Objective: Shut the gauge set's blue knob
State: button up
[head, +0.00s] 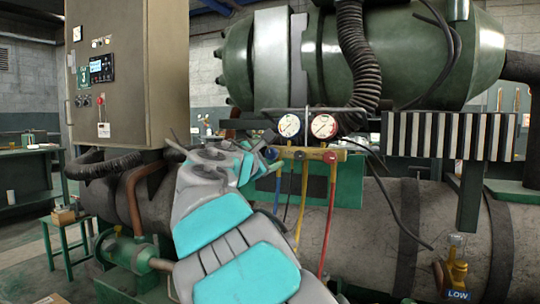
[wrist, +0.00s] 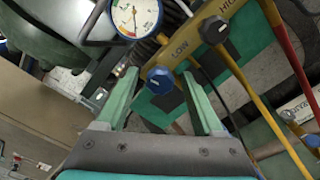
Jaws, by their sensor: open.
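The blue knob (wrist: 160,79) sits below the LOW mark on the yellow gauge manifold (wrist: 185,47). It also shows in the head view (head: 271,154), just right of my gripper's end. My gripper (wrist: 160,74) is open in the wrist view. Its two green fingers appear on either side of the knob, with gaps to both sides. I cannot tell how far the tips are from the knob in depth. In the head view my arm hides part of the manifold's left end.
A dark knob (wrist: 214,29) sits by the HIGH mark. Two gauges, a blue-rimmed one (head: 289,125) and a red-rimmed one (head: 323,126), stand above the manifold. Yellow (head: 302,205) and red (head: 326,215) hoses hang below. A grey control cabinet (head: 125,75) stands left.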

grip_shut()
dwell(0.5)
